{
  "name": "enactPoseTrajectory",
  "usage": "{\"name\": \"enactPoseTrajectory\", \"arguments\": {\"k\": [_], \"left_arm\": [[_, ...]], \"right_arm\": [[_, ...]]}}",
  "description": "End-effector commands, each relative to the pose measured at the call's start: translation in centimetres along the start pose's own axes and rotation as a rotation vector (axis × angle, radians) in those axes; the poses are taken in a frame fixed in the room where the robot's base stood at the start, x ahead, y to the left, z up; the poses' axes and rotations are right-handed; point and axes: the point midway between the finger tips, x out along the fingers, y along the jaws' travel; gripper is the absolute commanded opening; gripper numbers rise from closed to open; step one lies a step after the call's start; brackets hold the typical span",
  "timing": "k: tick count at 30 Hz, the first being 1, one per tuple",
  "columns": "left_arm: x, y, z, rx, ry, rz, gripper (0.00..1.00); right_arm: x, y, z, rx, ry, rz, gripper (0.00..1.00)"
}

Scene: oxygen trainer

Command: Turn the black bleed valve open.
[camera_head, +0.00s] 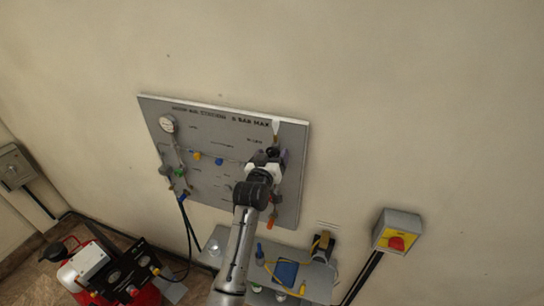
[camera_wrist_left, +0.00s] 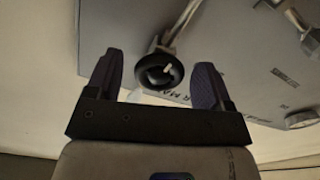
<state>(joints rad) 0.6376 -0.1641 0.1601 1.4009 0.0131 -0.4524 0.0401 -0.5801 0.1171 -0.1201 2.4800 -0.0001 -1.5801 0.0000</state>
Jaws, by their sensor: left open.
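The grey panel (camera_head: 222,125) is mounted on the wall. My left gripper (camera_head: 271,154) is at its right side, in front of the fittings there, and hides them in the head view. In the left wrist view, a round black knob (camera_wrist_left: 159,70), which looks like the black bleed valve, sits on a metal pipe on the panel (camera_wrist_left: 240,80). The left gripper (camera_wrist_left: 157,80) is open, with one dark finger on each side of the knob in the picture. Gaps show between the knob and both fingers. I cannot tell how deep the fingers reach around it. My right gripper is not in view.
The panel also carries a round gauge (camera_head: 167,124), a yellow knob (camera_head: 196,155) and a blue knob (camera_head: 219,161). A shelf (camera_head: 318,283) with small items is below. A red-button box (camera_head: 397,232) is at right. A red machine (camera_head: 83,270) with hoses stands lower left.

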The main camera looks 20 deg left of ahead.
Motion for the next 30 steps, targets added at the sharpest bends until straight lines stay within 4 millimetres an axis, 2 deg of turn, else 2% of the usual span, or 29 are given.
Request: {"name": "enactPoseTrajectory", "arguments": {"k": [8, 24, 30], "left_arm": [[-1.0, -0.1, 0.2, 0.001, 0.000, 0.000, 0.75], [-9.9, -0.1, 0.3, 0.000, 0.001, 0.000, 0.75], [-12.4, 0.0, 0.1, 0.000, 0.001, 0.000, 0.75]], "right_arm": [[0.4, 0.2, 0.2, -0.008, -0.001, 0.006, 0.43], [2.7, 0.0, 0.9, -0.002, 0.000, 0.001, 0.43], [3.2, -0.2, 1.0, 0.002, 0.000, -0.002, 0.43]]}}
